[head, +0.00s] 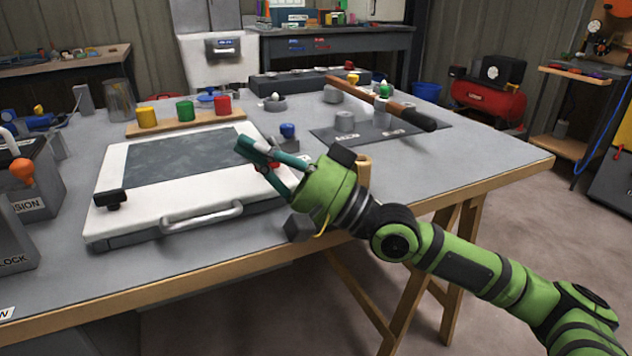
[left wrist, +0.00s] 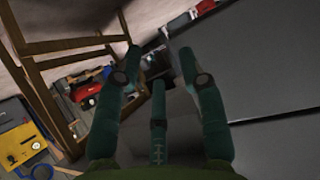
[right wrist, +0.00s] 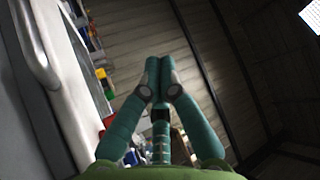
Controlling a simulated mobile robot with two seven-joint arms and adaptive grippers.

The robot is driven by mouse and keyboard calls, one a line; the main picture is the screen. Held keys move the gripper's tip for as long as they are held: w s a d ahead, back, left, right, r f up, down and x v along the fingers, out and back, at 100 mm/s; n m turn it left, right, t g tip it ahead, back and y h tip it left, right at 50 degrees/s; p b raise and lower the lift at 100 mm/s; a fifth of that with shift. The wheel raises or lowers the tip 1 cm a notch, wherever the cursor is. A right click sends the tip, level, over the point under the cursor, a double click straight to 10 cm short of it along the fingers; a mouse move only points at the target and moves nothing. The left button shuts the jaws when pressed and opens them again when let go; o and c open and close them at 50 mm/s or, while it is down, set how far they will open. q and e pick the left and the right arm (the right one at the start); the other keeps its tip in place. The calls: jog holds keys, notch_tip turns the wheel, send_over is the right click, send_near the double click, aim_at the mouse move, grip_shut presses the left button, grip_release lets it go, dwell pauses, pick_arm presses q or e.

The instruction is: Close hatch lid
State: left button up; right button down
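The hatch lid (head: 150,203) is a white panel with a dark window (head: 185,157) and a pale bar handle (head: 202,216) on its front. It lies flat over a grey frame on the bench; I cannot tell if it is fully seated. A black latch (head: 110,199) sits at its front left. A second, red-marked latch near the right side is partly hidden. My right gripper (head: 241,145) is over the lid's right side, fingertips together, empty. In the right wrist view, the handle (right wrist: 37,45) is left of the gripper (right wrist: 160,68). My left gripper (left wrist: 155,72) is open, empty and away from the lid.
A wooden tray (head: 190,123) with yellow, green and red pots stands behind the lid. Grey boxes (head: 40,185) stand at the left. The bench's right front is mostly clear.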

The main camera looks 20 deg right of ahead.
jog(key=v, duration=1)
jog(key=shift+d, duration=0.15)
